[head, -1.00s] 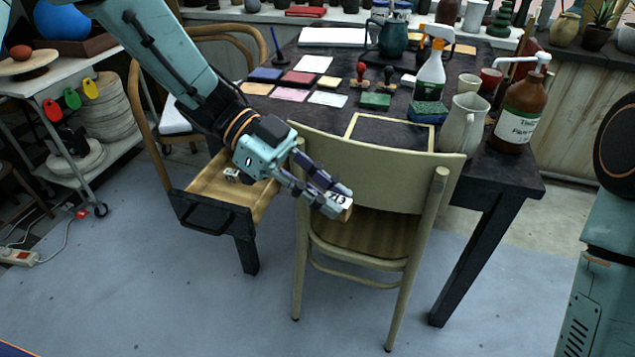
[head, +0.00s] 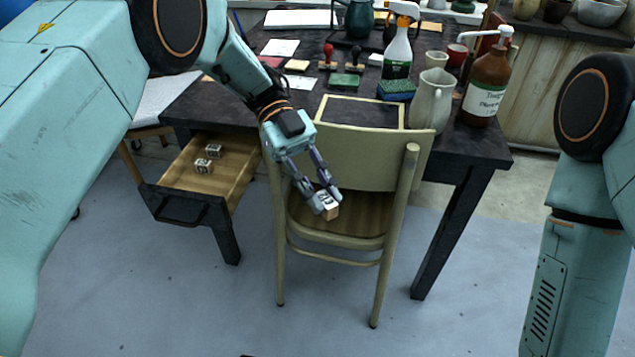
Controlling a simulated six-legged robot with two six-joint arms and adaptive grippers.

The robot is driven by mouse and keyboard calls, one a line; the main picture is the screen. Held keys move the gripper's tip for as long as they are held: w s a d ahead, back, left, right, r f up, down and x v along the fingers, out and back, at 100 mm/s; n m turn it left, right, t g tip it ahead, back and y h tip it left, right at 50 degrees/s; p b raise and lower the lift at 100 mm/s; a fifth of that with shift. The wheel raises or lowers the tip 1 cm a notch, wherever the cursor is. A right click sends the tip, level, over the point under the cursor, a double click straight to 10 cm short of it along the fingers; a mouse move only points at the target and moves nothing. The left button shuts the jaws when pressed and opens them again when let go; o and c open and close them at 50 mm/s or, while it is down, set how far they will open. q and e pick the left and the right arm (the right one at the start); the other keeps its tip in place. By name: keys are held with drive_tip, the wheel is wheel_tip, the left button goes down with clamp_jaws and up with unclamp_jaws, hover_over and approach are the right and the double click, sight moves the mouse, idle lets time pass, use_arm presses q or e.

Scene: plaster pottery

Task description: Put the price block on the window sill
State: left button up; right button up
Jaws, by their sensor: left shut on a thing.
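My left gripper (head: 327,198) is shut on the price block (head: 332,212), a small wooden block with a white face and dark marks. It is held in front of the chair's backrest, above the seat. Two similar small white-faced blocks lie in the open drawer (head: 239,183): one (head: 214,151) further back and one (head: 203,166) nearer. My right gripper is not in view; only part of my right arm shows at the right edge. The window sill cannot be made out for certain in this view.
A cream chair (head: 372,150) stands before the dark table (head: 240,105). On the table are a spray bottle (head: 398,52), a grey pitcher (head: 431,103), a brown pump bottle (head: 487,85), stamps and coloured pads. Grey floor (head: 330,310) in front is clear.

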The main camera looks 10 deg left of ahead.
use_arm(q)
drive_tip(key=w+a+n+t+h, duration=0.5)
drive_tip(key=w+a+n+t, duration=0.1)
drive_tip(key=a+n+t, duration=0.5)
drive_tip(key=s+a+f+n+t+y, duration=0.2)
drive_tip(key=s+n+t, duration=0.4)
drive_tip(key=s, duration=0.3)
drive_tip(key=shift+y, duration=0.5)
